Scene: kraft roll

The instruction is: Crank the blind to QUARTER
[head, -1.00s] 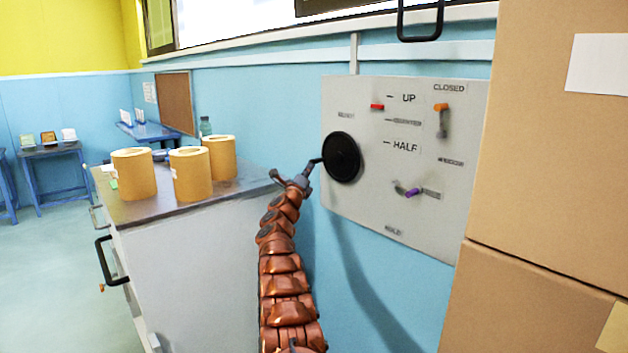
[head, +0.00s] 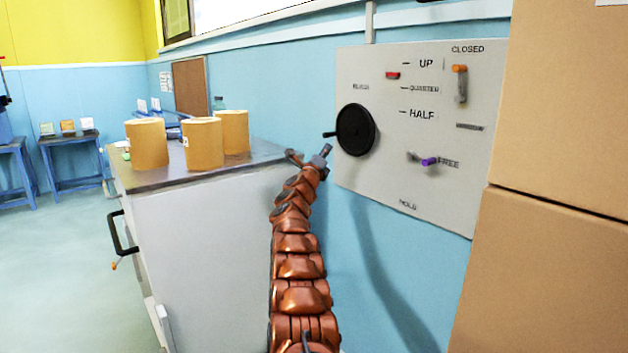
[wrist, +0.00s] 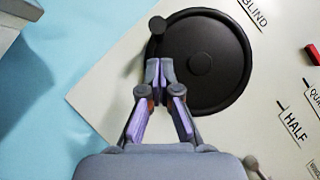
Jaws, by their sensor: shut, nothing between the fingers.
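The black crank wheel (head: 356,130) is on the pale wall panel (head: 450,200), with its knob (head: 330,134) sticking out at the left. In the wrist view the knob (wrist: 157,25) is at the wheel's (wrist: 210,70) upper left rim. My gripper (head: 326,150) is shut and empty, just below the knob. In the wrist view its fingertips (wrist: 158,68) overlap the wheel's left edge, apart from the knob; whether they touch the wheel I cannot tell. The red marker (head: 393,75) sits between the UP and QUARTER marks, above HALF.
An orange-tipped lever (head: 460,70) is beneath CLOSED, and a purple-tipped lever (head: 428,161) is beside FREE. Stacked cardboard boxes (head: 560,240) stand close on the right. A cabinet (head: 220,230) with three kraft rolls (head: 203,145) is on the left. The floor at far left is open.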

